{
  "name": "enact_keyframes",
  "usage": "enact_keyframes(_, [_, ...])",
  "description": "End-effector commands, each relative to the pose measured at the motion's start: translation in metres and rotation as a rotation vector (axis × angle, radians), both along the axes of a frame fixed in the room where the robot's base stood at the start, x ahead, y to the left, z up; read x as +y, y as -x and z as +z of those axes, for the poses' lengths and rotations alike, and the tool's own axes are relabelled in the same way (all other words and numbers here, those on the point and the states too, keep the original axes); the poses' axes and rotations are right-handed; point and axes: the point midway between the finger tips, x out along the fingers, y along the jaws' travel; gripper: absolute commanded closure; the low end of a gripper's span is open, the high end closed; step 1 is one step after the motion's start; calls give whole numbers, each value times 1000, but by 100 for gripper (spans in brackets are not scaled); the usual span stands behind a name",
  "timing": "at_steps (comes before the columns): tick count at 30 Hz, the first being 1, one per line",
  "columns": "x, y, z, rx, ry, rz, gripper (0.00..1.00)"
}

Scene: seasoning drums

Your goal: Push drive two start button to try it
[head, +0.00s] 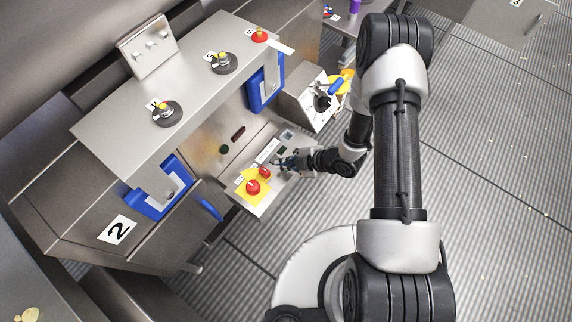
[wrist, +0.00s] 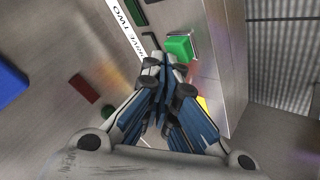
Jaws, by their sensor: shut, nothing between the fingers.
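The drive two control panel (head: 245,207) is a sloped metal box at the cabinet's front, with a "DRIVE TWO" label strip (wrist: 124,30). A green square button (wrist: 180,47) shows beside the label in the wrist view; I cannot make it out behind my gripper in the head view. A red button (head: 264,172) and a red mushroom button (head: 252,187) on a yellow plate (head: 246,197) sit at the panel's near-left part. My gripper (wrist: 153,66) is shut and empty, over the panel near the label (head: 267,151). Its tips appear left of the green button in the wrist view; contact is unclear.
A second control box (head: 312,101) with a dial and blue handle stands to the right. Blue brackets (head: 166,197) flank the cabinet front. The floor at right is open.

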Motion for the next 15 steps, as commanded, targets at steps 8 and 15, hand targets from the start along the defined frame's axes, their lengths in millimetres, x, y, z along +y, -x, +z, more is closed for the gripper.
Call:
enact_keyframes(8, [0,0,-4,0,0,0,100])
enact_keyframes(15, [0,0,-7,0,0,0,100])
